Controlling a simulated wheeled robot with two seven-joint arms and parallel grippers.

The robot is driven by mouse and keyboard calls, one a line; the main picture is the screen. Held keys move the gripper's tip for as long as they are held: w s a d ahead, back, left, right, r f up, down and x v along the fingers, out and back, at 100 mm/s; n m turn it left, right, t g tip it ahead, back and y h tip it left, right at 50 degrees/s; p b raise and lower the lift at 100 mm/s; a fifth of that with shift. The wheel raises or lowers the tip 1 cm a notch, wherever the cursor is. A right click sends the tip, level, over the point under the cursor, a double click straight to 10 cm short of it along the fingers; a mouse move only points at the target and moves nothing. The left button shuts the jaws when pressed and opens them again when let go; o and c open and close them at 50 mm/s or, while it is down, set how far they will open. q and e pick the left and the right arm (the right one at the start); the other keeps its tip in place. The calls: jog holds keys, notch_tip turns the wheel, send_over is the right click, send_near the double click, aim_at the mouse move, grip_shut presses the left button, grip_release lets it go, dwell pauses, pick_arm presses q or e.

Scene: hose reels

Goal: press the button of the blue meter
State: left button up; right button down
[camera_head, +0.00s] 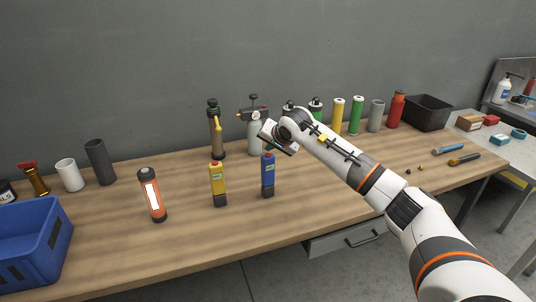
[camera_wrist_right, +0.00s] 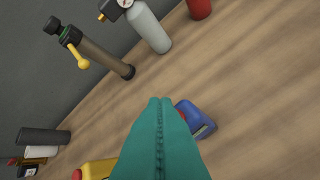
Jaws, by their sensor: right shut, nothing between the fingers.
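The blue meter (camera_head: 268,178) stands upright on the workbench, to the right of a similar yellow meter (camera_head: 218,182). Its small screen faces the front. My right gripper (camera_head: 271,150) is at the top of the blue meter, with its fingers pointing down. In the right wrist view its teal fingers (camera_wrist_right: 160,102) are pressed together with nothing between them. The blue meter (camera_wrist_right: 196,117) shows just beside the fingertips there, partly covered. My left gripper is not in view.
An orange lamp (camera_head: 151,195) stands left of the yellow meter. A blue crate (camera_head: 35,235) is at the left, a black bin (camera_head: 428,112) at the right.

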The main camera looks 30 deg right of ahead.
jog(key=shift+f, duration=0.15)
jog(key=shift+f+b, duration=0.3)
jog(key=shift+b, duration=0.05)
jog(key=shift+f, duration=0.15)
dwell(0.5)
jog(key=shift+r, duration=0.6)
notch_tip(320, 180, up, 6)
jog(key=p, duration=0.4)
dwell(0.3)
